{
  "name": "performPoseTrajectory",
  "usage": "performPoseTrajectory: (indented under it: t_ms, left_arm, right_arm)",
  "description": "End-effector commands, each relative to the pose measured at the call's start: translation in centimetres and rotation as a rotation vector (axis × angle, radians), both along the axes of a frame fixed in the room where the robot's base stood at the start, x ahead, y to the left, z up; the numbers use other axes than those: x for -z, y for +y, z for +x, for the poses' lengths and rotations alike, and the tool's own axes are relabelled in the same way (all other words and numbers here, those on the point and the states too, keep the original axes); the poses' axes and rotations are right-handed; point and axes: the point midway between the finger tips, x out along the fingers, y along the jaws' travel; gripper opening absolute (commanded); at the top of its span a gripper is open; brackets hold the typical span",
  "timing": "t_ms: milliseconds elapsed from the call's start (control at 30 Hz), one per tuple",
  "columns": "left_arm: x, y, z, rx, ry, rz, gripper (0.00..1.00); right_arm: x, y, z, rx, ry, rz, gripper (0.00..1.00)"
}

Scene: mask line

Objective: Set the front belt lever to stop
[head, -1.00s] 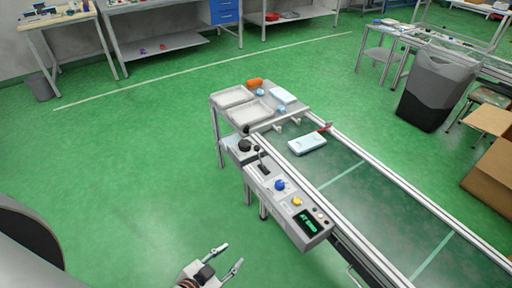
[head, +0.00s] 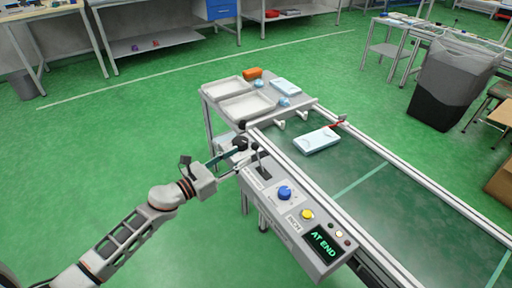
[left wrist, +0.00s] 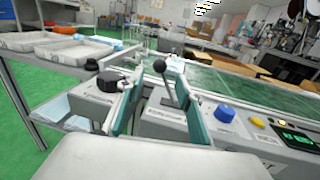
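The front belt lever (head: 257,157) is a thin rod with a black ball knob, rising from a slot in the grey control panel (head: 290,227). In the left wrist view the lever (left wrist: 166,80) leans toward the left of the picture. My left gripper (head: 238,163) is at the left edge of the panel, beside the lever. In the left wrist view its two green-padded fingers (left wrist: 158,100) are apart, with the lever showing between them; contact is not visible. The slot's markings are too small to read. My right gripper is not in view.
The panel also has a blue knob (head: 285,193), a yellow button (head: 306,214) and a display (head: 323,241) reading "AT END". A pale blue pack (head: 316,140) lies on the belt (head: 345,165).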

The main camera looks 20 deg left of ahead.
Motion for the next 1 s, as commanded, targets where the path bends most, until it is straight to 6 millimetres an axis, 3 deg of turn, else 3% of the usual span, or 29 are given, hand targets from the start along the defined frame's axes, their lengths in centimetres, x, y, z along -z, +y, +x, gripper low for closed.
performPoseTrajectory:
  t_ms: [600, 967, 1000]
  left_arm:
    - [-0.1, -3.4, 6.5, 0.003, -0.013, 0.022, 0.36]
    - [-0.2, -3.7, 7.1, 0.003, -0.013, 0.024, 0.36]
    - [-0.2, -3.7, 7.1, 0.003, -0.014, 0.023, 0.31]
  right_arm:
    - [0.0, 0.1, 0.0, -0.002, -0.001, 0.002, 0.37]
    - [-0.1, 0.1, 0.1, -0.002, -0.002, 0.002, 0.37]
    - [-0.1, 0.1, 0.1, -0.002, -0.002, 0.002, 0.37]
